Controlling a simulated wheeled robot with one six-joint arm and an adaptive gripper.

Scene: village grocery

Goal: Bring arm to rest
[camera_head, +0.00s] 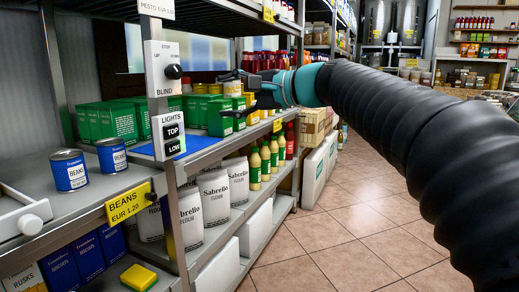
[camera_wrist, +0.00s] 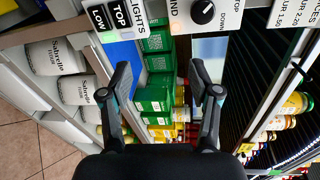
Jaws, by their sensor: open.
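My gripper (camera_head: 236,94) is at the upper middle of the head view, at the end of my black sleeved arm. It points left toward the shelf with green and yellow boxes. In the wrist view my gripper (camera_wrist: 159,74) has its two dark fingers spread wide apart, with nothing between them. Green boxes (camera_wrist: 155,95) show beyond and between the fingers, apart from them as far as I can tell. The exact gap between the fingertips and the shelf goods is hard to judge.
A post carries a blind switch panel (camera_head: 165,68) and a lights panel (camera_head: 171,134). Two blue bean cans (camera_head: 69,171) stand on the left shelf. Flour bags (camera_head: 215,195) and bottles (camera_head: 254,168) fill lower shelves. The tiled floor (camera_head: 330,230) at right is clear.

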